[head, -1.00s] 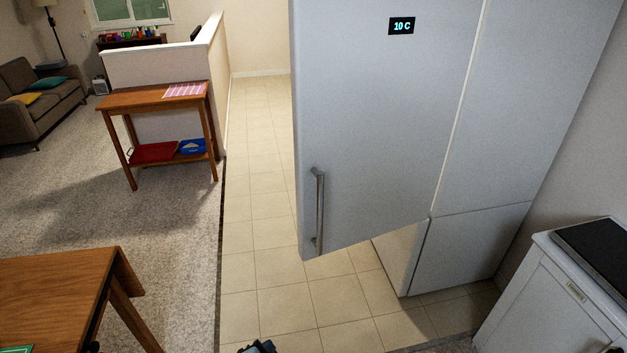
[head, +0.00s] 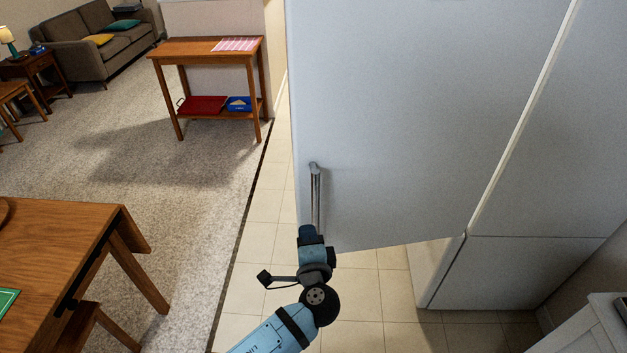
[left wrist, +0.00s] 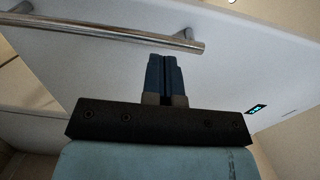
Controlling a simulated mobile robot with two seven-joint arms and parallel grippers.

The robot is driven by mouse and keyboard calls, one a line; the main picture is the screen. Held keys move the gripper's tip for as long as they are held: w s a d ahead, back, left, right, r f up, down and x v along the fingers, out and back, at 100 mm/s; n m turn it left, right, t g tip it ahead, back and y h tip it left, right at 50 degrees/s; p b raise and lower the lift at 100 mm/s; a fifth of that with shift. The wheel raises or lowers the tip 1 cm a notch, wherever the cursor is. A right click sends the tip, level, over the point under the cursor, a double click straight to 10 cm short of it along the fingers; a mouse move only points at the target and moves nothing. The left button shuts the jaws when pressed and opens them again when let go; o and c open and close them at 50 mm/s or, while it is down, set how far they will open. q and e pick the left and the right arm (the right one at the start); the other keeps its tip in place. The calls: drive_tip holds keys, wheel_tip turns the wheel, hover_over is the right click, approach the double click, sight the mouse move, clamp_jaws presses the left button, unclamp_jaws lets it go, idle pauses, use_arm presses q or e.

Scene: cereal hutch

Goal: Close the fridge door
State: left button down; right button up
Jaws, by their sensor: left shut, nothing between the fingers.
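The fridge door (head: 420,110) is a tall pale grey panel that stands ajar, swung out from the fridge body (head: 540,270). Its vertical metal handle (head: 316,196) is near the door's free left edge. My left gripper (head: 309,232) is at the lower end of the handle in the head view, covering that part of it. In the left wrist view the gripper (left wrist: 165,75) is shut and empty, pointing at the door face (left wrist: 225,85), with the handle bar (left wrist: 110,32) beside it. I cannot tell whether the fingers touch the door. My right gripper is not in view.
A wooden table (head: 60,240) stands at the lower left. A side table (head: 205,48) with a red tray (head: 203,105) stands farther back. A white cabinet (head: 590,330) is at the lower right. Tiled floor (head: 255,240) is clear left of the door.

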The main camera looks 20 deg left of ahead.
use_arm(q)
drive_tip(key=p, duration=0.3)
approach(299, 182)
drive_tip(key=x, duration=0.6)
drive_tip(key=shift+r, duration=0.15)
drive_tip(key=shift+w+a+p, duration=0.3)
drive_tip(key=shift+w, duration=0.35)
drive_tip(key=shift+a, duration=0.1)
